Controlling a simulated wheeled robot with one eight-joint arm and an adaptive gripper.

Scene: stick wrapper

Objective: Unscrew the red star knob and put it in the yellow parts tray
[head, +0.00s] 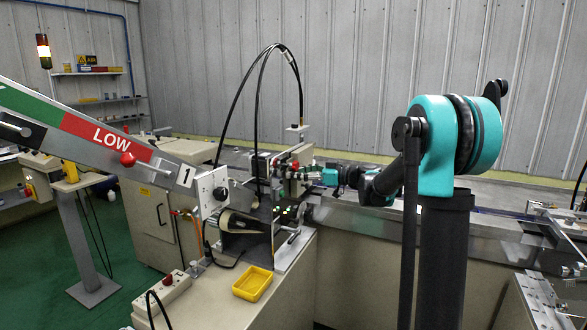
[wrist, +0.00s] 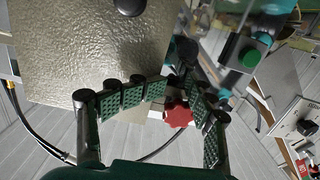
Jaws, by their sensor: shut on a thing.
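The red star knob (wrist: 179,115) shows in the wrist view between the green-padded fingers of my gripper (wrist: 174,98). My gripper is shut on it. In the head view, my gripper (head: 304,174) reaches from the right to the machine's upper part, and the knob is too small and crowded there to make out clearly. I cannot tell whether the knob is still on its thread. The yellow parts tray (head: 252,285) sits on the cream machine top, below and left of my gripper, and looks empty.
The stick wrapper (head: 262,215) has rollers and a plate under my gripper. Black cables (head: 258,90) arch above it. A sloped arm marked LOW (head: 112,138) stands at left. A power strip (head: 165,291) lies left of the tray. A steel rail (head: 400,228) runs right.

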